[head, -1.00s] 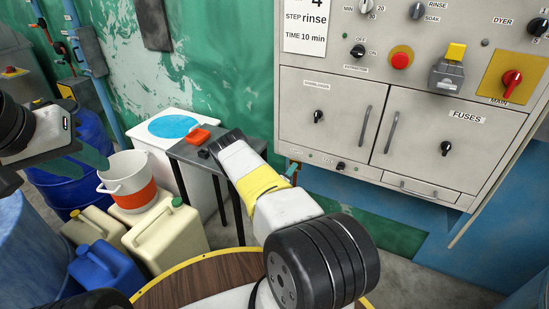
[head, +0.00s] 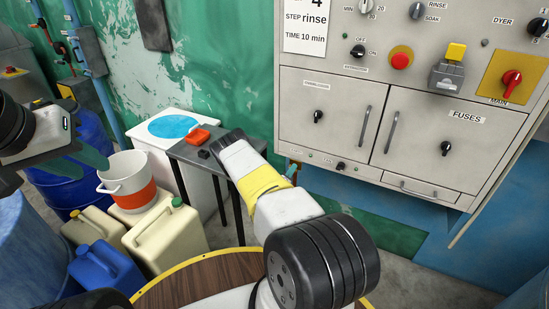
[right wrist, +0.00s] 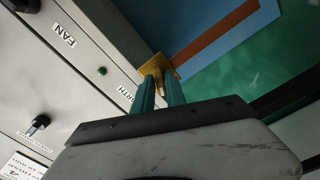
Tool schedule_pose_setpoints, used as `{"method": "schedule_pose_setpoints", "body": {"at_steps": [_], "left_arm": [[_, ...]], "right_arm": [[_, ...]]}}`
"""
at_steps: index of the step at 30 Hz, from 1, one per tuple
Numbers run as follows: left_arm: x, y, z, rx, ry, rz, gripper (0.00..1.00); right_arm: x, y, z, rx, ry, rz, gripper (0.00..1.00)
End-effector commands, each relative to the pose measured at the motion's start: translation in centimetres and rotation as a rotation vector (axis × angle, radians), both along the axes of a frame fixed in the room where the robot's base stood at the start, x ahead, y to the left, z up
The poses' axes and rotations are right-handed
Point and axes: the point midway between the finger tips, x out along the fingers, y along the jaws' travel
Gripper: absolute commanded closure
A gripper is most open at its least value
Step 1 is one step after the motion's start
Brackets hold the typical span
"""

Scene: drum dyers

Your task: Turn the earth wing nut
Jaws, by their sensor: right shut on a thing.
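The earth wing nut (right wrist: 153,66) is a small brass piece on a brass plate in the right wrist view, beside a partly hidden label ending in "RTH". My right gripper (right wrist: 160,82) has its two teal fingers shut on it, one on each side. In the head view my right gripper (head: 292,170) is at the lower left corner of the grey control cabinet, mostly hidden by my own arm, and the nut cannot be made out there.
The control cabinet (head: 340,90) carries knobs, handles and a red main switch (head: 512,78). In the right wrist view a FAN label and a black knob (right wrist: 38,123) are nearby. A grey stand (head: 185,150), bucket (head: 122,172) and several canisters stand left.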

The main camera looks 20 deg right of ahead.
Motion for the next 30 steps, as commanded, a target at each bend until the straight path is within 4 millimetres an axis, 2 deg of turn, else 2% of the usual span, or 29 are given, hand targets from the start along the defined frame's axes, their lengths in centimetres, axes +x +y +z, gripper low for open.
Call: {"method": "schedule_pose_setpoints", "body": {"at_steps": [18,30], "left_arm": [[0.00,0.00,0.00,0.000,0.000,0.000,0.67],[0.00,0.00,0.00,0.000,0.000,0.000,0.67]], "right_arm": [[-0.09,-0.01,-0.16,0.303,-0.349,-0.002,1.00],[-0.07,0.03,-0.16,0.397,-0.460,-0.001,1.00]]}}
